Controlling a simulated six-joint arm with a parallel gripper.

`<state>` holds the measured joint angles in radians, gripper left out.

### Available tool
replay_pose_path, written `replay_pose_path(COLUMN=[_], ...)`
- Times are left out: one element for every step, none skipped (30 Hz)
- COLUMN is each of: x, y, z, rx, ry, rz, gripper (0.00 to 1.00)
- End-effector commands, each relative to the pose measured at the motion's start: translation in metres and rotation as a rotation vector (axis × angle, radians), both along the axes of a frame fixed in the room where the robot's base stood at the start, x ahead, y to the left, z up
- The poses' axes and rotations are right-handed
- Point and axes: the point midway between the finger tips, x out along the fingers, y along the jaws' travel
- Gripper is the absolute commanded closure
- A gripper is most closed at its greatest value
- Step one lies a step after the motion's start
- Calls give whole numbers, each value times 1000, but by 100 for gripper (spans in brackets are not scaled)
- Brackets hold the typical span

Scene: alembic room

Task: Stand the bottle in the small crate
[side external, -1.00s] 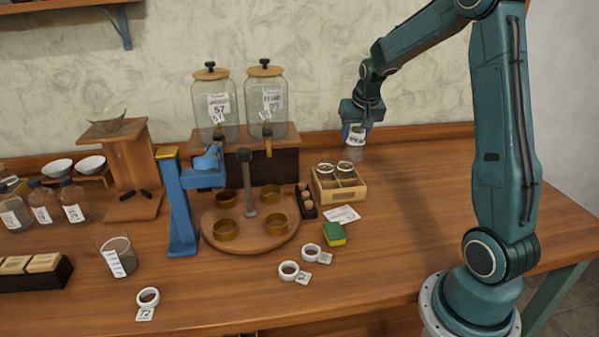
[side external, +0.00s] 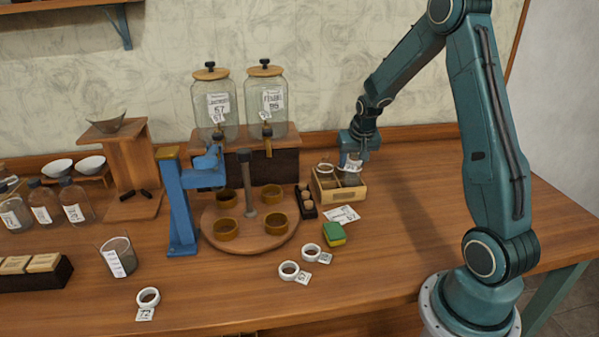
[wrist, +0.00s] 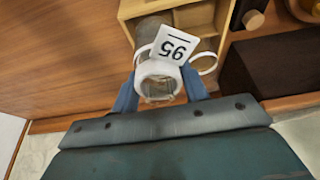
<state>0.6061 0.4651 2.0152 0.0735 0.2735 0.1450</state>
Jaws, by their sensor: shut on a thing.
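My gripper (side external: 354,150) is shut on a clear bottle (side external: 350,176) with a white collar and a tag reading 95. The bottle (wrist: 157,88) also shows in the wrist view, between the blue fingers. The small crate (side external: 341,195) is pale wood with compartments, and its wall (wrist: 128,12) shows at the top of the wrist view. The bottle's lower end overlaps the crate's right side; I cannot tell how far inside it is. A white ring (side external: 325,168) shows at the crate's back left; a second ring is mostly hidden behind the bottle.
A dark narrow holder (side external: 306,201) stands close to the crate's left. A paper card (side external: 342,214) and a green-yellow sponge (side external: 334,233) lie in front. Glass dispensers (side external: 266,105) stand behind left. The table right of the crate is clear.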

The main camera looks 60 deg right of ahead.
Motion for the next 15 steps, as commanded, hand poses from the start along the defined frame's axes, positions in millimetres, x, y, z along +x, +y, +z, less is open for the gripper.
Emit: replay_pose_path(x=[-1,-1,0,0,-1,0,0,0,0,0,0,0,0,0,0], y=[1,0,0,0,1,0,0,0,0,0,0,0,0,0,0], z=[-6,-9,-14,-17,-20,-24,-26,-28,-30,-31,-32,-33,-33,-33,-32], rx=[3,3,2,3,2,2,2,2,2,1,1,1,0,0,0], ry=[3,3,2,3,3,2,2,2,2,1,1,1,0,0,0], rz=[0,0,0,0,0,0,0,0,0,0,0,0,0,0,0], gripper=[83,83,83,83,83,83,83,83,83,83,83,83,83,83,83])
